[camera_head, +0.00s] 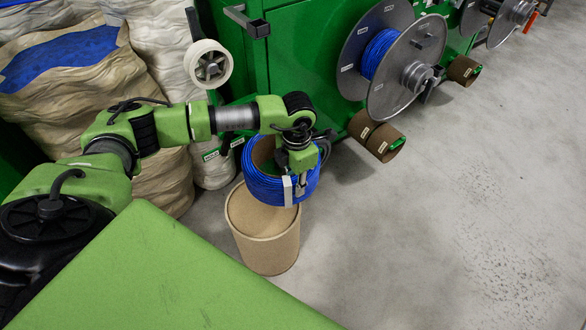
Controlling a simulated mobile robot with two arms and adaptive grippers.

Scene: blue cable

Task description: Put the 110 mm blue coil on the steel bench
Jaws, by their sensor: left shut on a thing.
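A blue coil (262,187) with a white tie band hangs from my left gripper (300,190), which is shut on its near right side. The coil is over the top of a brown fibre drum (268,245) and overlaps its far rim in the picture. I cannot tell whether the coil touches the drum lid. Part of the coil is hidden behind the gripper. The steel bench is not in view. My right gripper is not in view.
A green machine (305,50) with a grey reel of blue cable (405,68) stands behind. Brown cardboard rolls (385,142) lie at its foot. Large sacks (85,90) stand at the left. The concrete floor (450,220) on the right is clear.

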